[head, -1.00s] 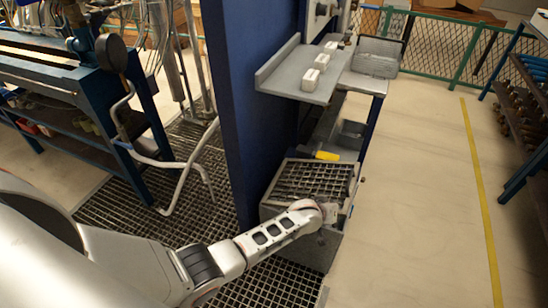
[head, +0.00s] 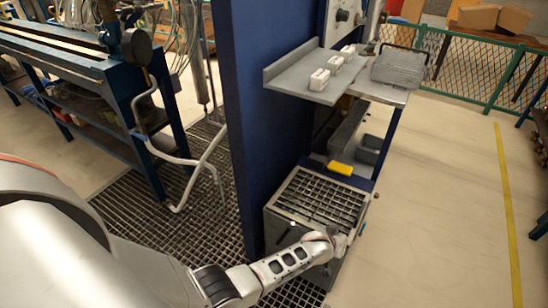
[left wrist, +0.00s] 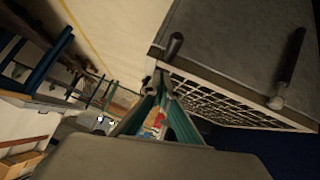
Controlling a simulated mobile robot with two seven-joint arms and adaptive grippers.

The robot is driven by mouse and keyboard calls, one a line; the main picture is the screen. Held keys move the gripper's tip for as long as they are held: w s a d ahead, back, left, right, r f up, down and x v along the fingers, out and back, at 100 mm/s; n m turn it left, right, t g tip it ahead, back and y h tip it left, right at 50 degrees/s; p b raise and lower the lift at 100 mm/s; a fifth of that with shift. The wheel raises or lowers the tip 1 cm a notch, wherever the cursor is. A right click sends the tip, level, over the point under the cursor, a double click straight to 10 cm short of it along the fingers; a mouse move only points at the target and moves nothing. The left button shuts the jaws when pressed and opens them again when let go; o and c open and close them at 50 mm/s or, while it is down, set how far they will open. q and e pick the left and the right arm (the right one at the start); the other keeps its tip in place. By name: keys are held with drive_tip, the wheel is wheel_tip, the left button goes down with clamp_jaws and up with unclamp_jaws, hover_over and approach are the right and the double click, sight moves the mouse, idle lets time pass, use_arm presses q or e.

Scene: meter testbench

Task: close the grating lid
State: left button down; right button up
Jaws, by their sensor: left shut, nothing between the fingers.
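A grey metal box with a grating lid (head: 322,198) on top stands by the blue panel in the head view. The lid appears to lie flat on the box; any small gap is too fine to tell. In the left wrist view the grating (left wrist: 225,95) meets a grey box side (left wrist: 230,40) with two dark handles. My left gripper is at the box's near right corner in the head view, partly hidden by its own wrist. Its shut, empty fingers (left wrist: 160,88) show close to the grating's edge; contact cannot be told. My right gripper is out of view.
A blue panel (head: 255,120) rises left of the box. A yellow item (head: 340,168) lies just behind it. A grey shelf (head: 300,82) with white blocks is above. Open floor (head: 440,210) lies to the right.

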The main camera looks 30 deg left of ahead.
use_arm(q)
drive_tip(key=shift+s+f+b, duration=0.1)
drive_tip(key=shift+f+b, duration=0.25)
drive_tip(key=shift+f, duration=0.5)
drive_tip(key=shift+d+f, duration=0.1)
drive_tip(key=shift+f, duration=0.05)
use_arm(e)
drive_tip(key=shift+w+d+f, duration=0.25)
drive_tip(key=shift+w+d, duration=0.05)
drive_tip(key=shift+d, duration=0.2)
use_arm(q)
drive_tip(key=shift+s+f, duration=0.1)
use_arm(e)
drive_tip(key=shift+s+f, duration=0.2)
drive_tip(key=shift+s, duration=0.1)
